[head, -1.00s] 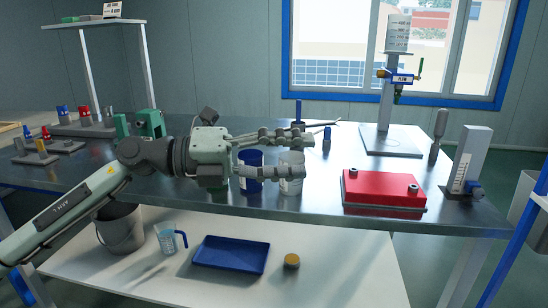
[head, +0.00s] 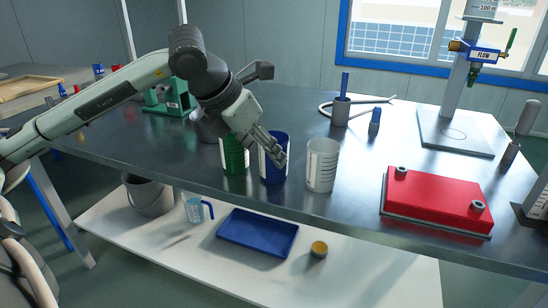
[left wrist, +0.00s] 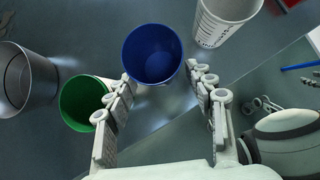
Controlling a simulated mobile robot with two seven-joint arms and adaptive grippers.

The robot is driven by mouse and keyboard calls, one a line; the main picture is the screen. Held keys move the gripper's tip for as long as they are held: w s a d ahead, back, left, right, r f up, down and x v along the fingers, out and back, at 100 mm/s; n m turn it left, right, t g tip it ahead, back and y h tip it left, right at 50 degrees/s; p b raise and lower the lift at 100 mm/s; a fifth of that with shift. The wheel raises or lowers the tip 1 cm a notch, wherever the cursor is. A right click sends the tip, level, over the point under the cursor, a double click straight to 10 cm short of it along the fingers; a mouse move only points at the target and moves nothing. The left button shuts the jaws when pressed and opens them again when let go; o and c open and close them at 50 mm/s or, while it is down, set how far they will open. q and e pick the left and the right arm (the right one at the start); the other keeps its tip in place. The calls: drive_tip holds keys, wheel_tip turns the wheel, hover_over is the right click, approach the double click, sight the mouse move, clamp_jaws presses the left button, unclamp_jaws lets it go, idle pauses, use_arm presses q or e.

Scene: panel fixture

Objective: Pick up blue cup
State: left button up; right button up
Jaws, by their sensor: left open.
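The blue cup (head: 271,174) stands upright on the metal table between a green cup (head: 234,158) and a white cup (head: 322,165). My left gripper (head: 270,148) is open and tilted down at the blue cup, its fingers covering part of the cup's rim in the head view. In the left wrist view the blue cup (left wrist: 153,55) looks empty, and its near rim lies between the open fingertips (left wrist: 158,78). I cannot tell whether they touch it. My right gripper is absent from the head view; a gripper-like pale part (left wrist: 285,125) shows at the wrist view's right.
A grey metal cup (left wrist: 25,78) stands left of the green cup. A red box (head: 437,200) sits to the right, with clear table between it and the white cup. A holder with a blue tool (head: 341,108) stands behind. The lower shelf holds a blue tray (head: 257,232).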

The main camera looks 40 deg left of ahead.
sight(269, 174)
use_arm(q)
drive_tip(key=p+x, duration=0.1)
drive_tip(key=x, duration=0.4)
drive_tip(key=shift+w, duration=0.2)
use_arm(e)
wheel_tip(269, 174, down, 3)
drive_tip(key=shift+r, duration=0.2)
use_arm(q)
drive_tip(key=shift+c, duration=0.4)
drive_tip(key=c, duration=0.5)
drive_tip(key=shift+o, duration=0.2)
use_arm(e)
drive_tip(key=shift+s, duration=0.1)
use_arm(q)
drive_tip(key=shift+r, duration=0.15)
